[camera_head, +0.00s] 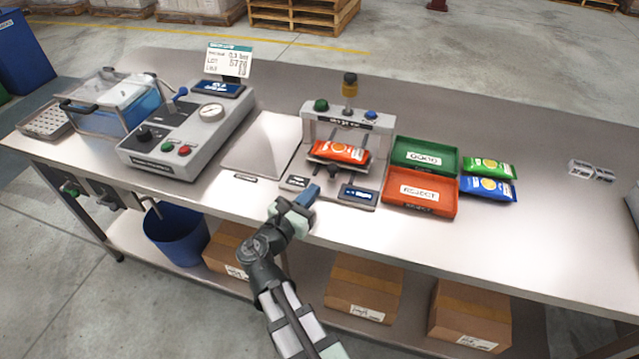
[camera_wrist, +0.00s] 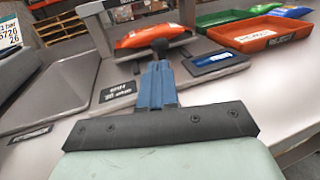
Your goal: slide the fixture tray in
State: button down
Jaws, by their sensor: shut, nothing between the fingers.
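The fixture tray (camera_head: 318,160) shows as a dark edge under an orange-red packet (camera_head: 341,151), inside the grey test station's frame (camera_head: 308,131). In the wrist view the packet (camera_wrist: 150,36) lies on the tray, and a black knob (camera_wrist: 160,45) shows at the tray's front. My gripper (camera_head: 311,192) is shut and empty, low in front of the station at the bench's front side. In the wrist view its blue fingers (camera_wrist: 157,68) are together and point at the knob, overlapping its lower part; I cannot tell whether they touch it. How far the tray is in is unclear.
The station's front has a label plate (camera_head: 296,182) and a small display (camera_head: 358,194). Right of it stand a green tray (camera_head: 425,156) and an orange reject tray (camera_head: 420,192), with green and blue packets beyond. A flat grey plate (camera_head: 262,145) and a gauge machine (camera_head: 185,135) are left.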

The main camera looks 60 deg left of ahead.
jog(key=v, duration=0.8)
notch_tip(320, 180, up, 5)
jog(key=g, duration=0.1)
jog(key=m+g+h, duration=0.1)
jog(key=shift+w+f+g+h, duration=0.1)
jog(key=shift+f+g+h, duration=0.1)
jog(key=shift+g+h, duration=0.1)
jog(key=shift+n, duration=0.5)
jog(key=x, duration=1.2)
jog(key=shift+w+a+f, duration=0.2)
jog(key=shift+a+f, duration=0.1)
jog(key=shift+a, duration=0.05)
jog(key=shift+w+a, duration=0.25)
jog(key=shift+w, duration=0.3)
